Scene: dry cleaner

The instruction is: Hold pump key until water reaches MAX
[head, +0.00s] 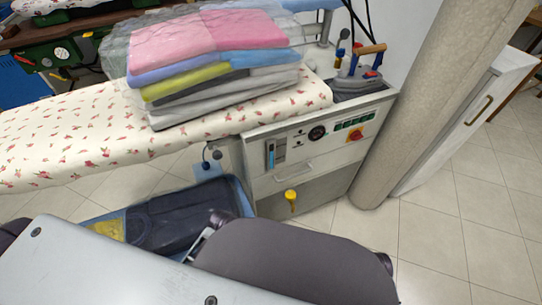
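The ironing station's pale grey cabinet (262,187) stands right of centre in the head view. On its front panel is a narrow upright gauge window (270,154) with blue in it; its marks are too small to read. Right of it are a round black dial (317,132), a row of small green-lit keys or switches (353,121) and a red knob on a yellow plate (355,134). I cannot tell which is the pump key. Neither of my grippers shows, and nothing is seen touching the panel.
Folded pink, blue, yellow and grey cloths (210,60) lie on the floral ironing board (75,130). An iron (360,75) rests on the cabinet top. A yellow-handled valve (291,197) sticks out low. A blue bin (238,190) stands below; a pillar (405,100) rises at right.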

